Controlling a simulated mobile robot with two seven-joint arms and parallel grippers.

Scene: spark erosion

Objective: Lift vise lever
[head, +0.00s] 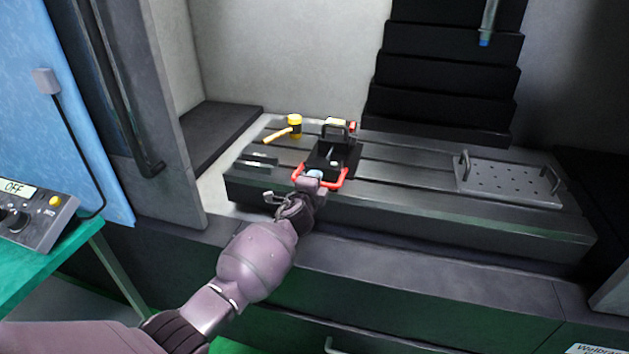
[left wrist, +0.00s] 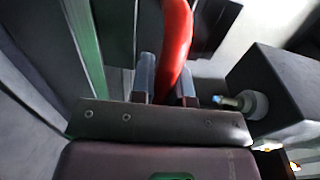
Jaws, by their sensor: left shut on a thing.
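The vise (head: 333,158) is a black block on the slotted table, with a red U-shaped lever (head: 336,185) at its near side. My left gripper (head: 316,176) reaches in from the lower left and is at the lever. In the left wrist view the red lever (left wrist: 176,40) runs between the two fingers of my left gripper (left wrist: 165,82), which is shut on it. A dark block (left wrist: 284,82) and a pale round-headed part (left wrist: 250,103) show at the right there. My right gripper is not in view.
A yellow-headed mallet (head: 293,126) and a dark flat piece (head: 258,160) lie left of the vise. A perforated plate with two handles (head: 508,181) lies at the right. A control box (head: 35,215) stands at the far left. The table between vise and plate is clear.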

